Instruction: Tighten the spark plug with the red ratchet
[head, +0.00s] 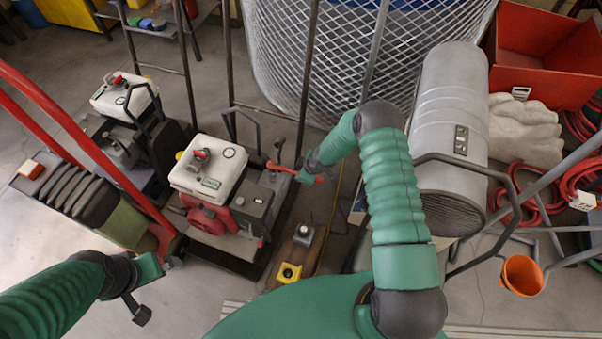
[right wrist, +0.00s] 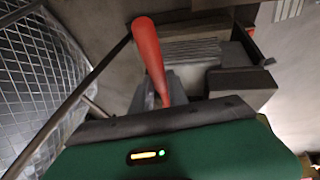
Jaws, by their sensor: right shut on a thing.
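The red ratchet (head: 284,169) is held at the right side of the nearer engine (head: 212,190), which has a white tank and a red lower housing. My right gripper (head: 305,173) is shut on the ratchet's handle. In the right wrist view the red handle (right wrist: 149,55) sticks out past the grey jaws (right wrist: 165,92). The ratchet's head is close to the engine's side; I cannot tell whether it touches. The spark plug cannot be made out. My left gripper (head: 146,290) is open and empty, low at the left, apart from the engine.
A second white-tanked engine (head: 125,95) stands behind left. A mesh-covered tank (head: 340,60), grey cylinder (head: 448,110), red bin (head: 545,60) and orange funnel (head: 522,276) fill the right side.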

